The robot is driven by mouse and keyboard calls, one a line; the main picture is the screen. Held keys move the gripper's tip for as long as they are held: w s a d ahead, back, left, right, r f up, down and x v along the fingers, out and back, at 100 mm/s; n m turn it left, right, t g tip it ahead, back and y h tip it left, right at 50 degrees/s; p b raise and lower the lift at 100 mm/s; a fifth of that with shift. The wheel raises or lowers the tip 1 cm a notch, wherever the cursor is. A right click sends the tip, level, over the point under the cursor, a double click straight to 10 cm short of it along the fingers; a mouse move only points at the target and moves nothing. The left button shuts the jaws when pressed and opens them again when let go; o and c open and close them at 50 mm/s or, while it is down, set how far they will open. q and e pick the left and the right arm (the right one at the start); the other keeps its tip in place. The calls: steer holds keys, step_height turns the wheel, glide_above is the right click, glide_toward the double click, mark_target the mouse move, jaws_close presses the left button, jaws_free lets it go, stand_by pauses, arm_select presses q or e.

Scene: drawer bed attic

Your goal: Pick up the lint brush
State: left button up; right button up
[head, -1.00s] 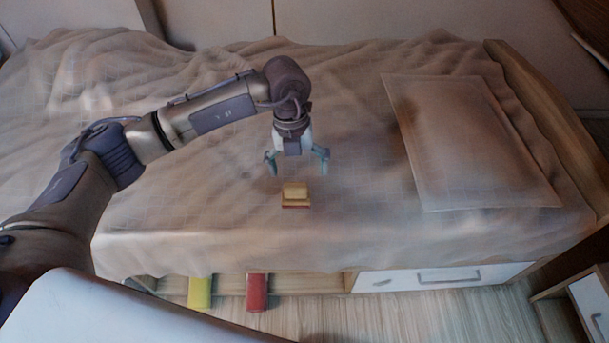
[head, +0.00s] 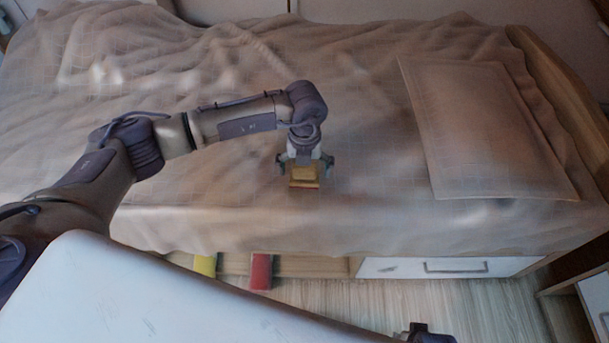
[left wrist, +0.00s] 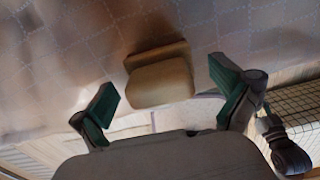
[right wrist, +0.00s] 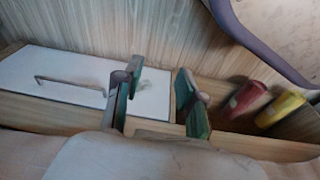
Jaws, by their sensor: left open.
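The lint brush (head: 304,174), a small tan and yellowish block, lies on the bed near its front edge. It also shows in the left wrist view (left wrist: 160,83). My left gripper (head: 305,165) is open, pointing down at the lint brush, with one finger to each side. In the left wrist view the brush lies between and slightly beyond the fingers, and I see no contact. My right gripper (right wrist: 156,98) is open and empty, in front of the bed's drawer side. Only a dark bit of it shows at the bottom of the head view.
The bed (head: 180,90) has a wrinkled beige cover and a flat pillow (head: 485,125) at right. Below are a white drawer (head: 445,267) with a handle and an open shelf with a red item (head: 261,271) and a yellow item (head: 205,264). Wooden floor lies in front.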

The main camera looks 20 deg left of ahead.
mark_target(308, 168)
arm_select(q)
steer(key=shift+f, duration=0.95)
arm_select(e)
steer(key=shift+w+r, duration=0.2)
steer(key=shift+r, duration=0.25)
arm_select(q)
steer(key=shift+c, duration=0.2)
steer(key=c, duration=1.1)
steer(key=shift+r, duration=0.5)
steer(key=r, duration=0.2)
steer(key=d+r, duration=0.1)
steer(key=r, duration=0.1)
steer(key=shift+s+p, duration=0.3)
steer(key=shift+p, duration=0.05)
steer(key=s+d+r, duration=0.6)
steer(key=d, duration=0.2)
steer(key=shift+d+p, duration=0.25)
steer(key=shift+p, duration=0.15)
arm_select(e)
steer(key=f, duration=0.1)
steer(key=s+f, duration=0.1)
steer(key=f, duration=0.1)
steer(key=s+f, duration=0.1)
steer(key=shift+s+d+f, duration=0.2)
steer(key=shift+s+f, duration=0.05)
steer(key=shift+f, duration=0.1)
